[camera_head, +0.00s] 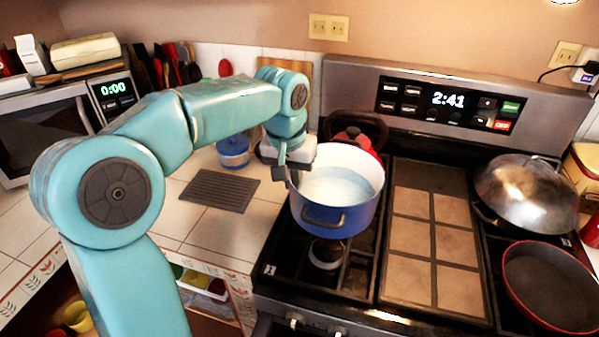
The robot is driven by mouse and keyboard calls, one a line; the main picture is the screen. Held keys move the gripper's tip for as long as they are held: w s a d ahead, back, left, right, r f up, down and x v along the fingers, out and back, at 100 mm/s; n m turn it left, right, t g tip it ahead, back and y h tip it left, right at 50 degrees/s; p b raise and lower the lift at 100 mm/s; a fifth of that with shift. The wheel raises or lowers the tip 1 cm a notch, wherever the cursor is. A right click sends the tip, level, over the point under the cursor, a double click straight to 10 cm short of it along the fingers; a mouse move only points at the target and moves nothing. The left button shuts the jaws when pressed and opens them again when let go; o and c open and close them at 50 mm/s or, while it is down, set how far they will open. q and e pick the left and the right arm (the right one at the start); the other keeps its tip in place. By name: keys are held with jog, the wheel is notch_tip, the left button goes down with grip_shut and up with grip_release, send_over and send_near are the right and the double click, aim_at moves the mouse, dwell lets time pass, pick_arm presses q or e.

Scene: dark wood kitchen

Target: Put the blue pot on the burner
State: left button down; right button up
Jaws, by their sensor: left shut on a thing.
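The blue pot (335,217) has a white inside and a side handle facing the front. It is upright over the left part of the stove. My left gripper (287,170) is shut on the pot's left rim; the fingertips are partly hidden. The left front burner (325,256) shows just below and in front of the pot, partly covered by it. I cannot tell whether the pot's base touches the grate. My right gripper is not in view.
A red kettle (354,138) stands behind the pot. A domed metal lid (527,190) and a red-rimmed pan (548,285) occupy the right burners. The tiled griddle (410,235) is clear. A dark grey mat (217,191) and a blue-lidded container (233,150) are on the counter.

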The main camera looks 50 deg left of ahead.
pick_arm(q)
notch_tip(320, 180, down, 13)
jog(key=shift+w+r, duration=0.1)
jog(key=shift+w, duration=0.05)
dwell(0.4)
jog(key=shift+d, duration=0.1)
jog(key=shift+b, duration=0.35)
jog(key=c, duration=1.3)
grip_release()
jog(key=shift+f, duration=0.2)
jog(key=shift+o, duration=0.2)
jog(key=shift+s+r, duration=0.1)
jog(key=shift+s, duration=0.1)
